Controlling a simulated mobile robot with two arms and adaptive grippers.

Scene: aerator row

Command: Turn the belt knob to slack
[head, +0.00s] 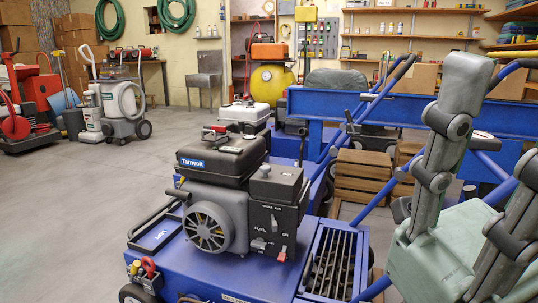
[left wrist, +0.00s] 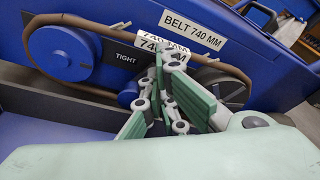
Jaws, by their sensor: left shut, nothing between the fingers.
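In the left wrist view a brown belt (left wrist: 112,25) runs around a blue pulley (left wrist: 62,55) on the left and a dark spoked wheel (left wrist: 236,90) on the right. A dark plate between them reads "TIGHT" (left wrist: 125,58). My left gripper (left wrist: 160,78), with green pads, is shut with nothing between its fingers, in front of the plate's right part. I cannot make out the knob; the fingers cover that area. Contact cannot be told. A small blue roller (left wrist: 128,98) sits left of the fingers. The head view shows a blue aerator (head: 200,262) with a black engine (head: 225,160).
A "BELT 740 MM" label (left wrist: 192,36) is on the blue panel above the fingers. In the head view, wooden crates (head: 362,174) stand beside the machine and a blue beam (head: 420,110) lies behind. Open grey floor (head: 90,205) lies at the left.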

